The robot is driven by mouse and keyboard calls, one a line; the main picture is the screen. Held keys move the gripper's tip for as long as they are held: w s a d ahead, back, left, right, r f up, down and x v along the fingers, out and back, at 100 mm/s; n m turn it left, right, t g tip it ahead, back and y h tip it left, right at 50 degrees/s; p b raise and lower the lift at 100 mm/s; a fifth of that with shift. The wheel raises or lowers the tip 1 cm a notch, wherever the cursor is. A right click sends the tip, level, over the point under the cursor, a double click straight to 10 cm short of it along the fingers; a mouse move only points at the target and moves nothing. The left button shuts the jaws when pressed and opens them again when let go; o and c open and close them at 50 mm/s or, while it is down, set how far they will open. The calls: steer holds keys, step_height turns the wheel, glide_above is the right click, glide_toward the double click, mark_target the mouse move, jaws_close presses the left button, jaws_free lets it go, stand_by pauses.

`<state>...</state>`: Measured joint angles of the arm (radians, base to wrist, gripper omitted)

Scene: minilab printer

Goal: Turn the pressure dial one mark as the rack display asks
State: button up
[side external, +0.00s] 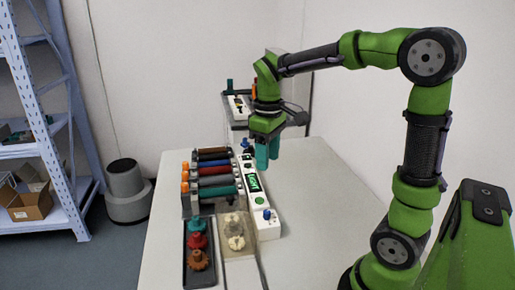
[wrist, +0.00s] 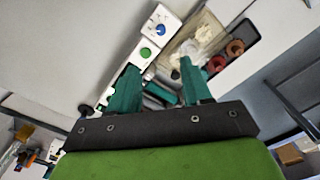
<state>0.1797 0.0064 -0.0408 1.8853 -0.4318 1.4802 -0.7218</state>
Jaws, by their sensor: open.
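A long white rack panel (side external: 250,178) lies on the table. It carries a display (side external: 252,184) with green lettering too small to read, a green button (side external: 259,199) and a small blue dial (side external: 266,214) at its near end. Another blue knob (side external: 245,143) shows at the far end; I cannot tell which is the pressure dial. In the wrist view the near blue dial (wrist: 160,29) sits on a white plate beside the green button (wrist: 145,52). My gripper (side external: 267,155) is open and empty above the far part of the panel, its teal fingers (wrist: 158,75) apart.
A rack of coloured rollers (side external: 215,180) with orange ends stands left of the panel. A dark tray (side external: 200,270) holds several gears, beside a clear case (side external: 236,222) with pale parts. A machine (side external: 240,103) stands behind. The table's right side (side external: 320,210) is clear.

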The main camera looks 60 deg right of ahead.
mark_target(267, 211)
step_height(267, 211, down, 17)
steer(key=shift+a+r, duration=0.1)
stand_by(0.4)
jaws_close()
